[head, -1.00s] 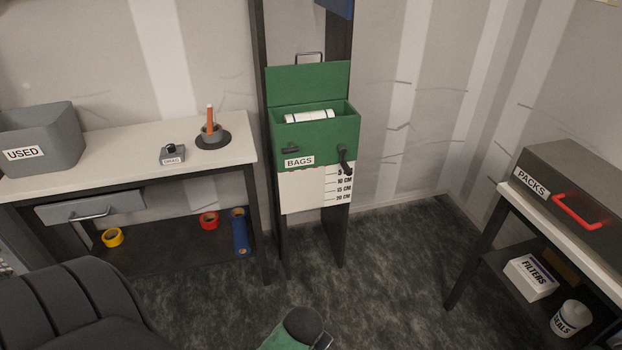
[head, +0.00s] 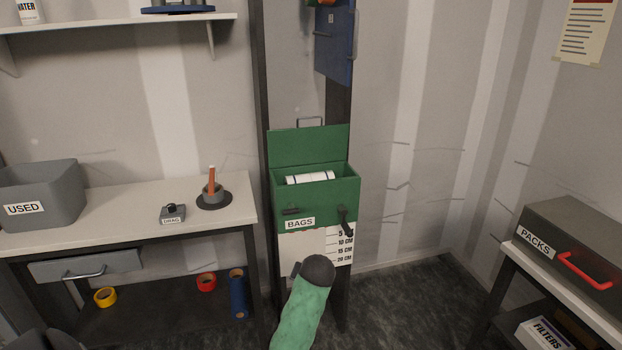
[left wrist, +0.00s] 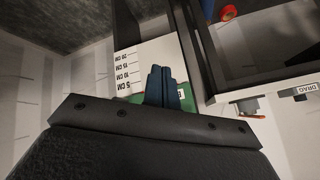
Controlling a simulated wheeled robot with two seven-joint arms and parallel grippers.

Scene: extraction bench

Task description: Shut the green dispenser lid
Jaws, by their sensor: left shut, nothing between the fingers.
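The green dispenser (head: 325,207), labelled BAGS, is fixed to a dark upright frame. Its green lid (head: 308,147) is open, standing up behind the box. A white bag roll (head: 310,178) lies inside. My left arm rises from the bottom of the head view in front of the white centimetre scale; its fingers are hidden there. In the left wrist view my left gripper (left wrist: 161,70) has its blue fingers shut and empty. They show in front of the scale (left wrist: 150,62) and a strip of the green dispenser (left wrist: 188,104). My right gripper is out of view.
On the left bench (head: 115,205) are a grey USED bin (head: 45,190), a DRAG block (head: 172,213) and a dark round holder (head: 214,199). A PACKS case (head: 575,235) stands at right. A blue panel (head: 333,45) hangs above the dispenser.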

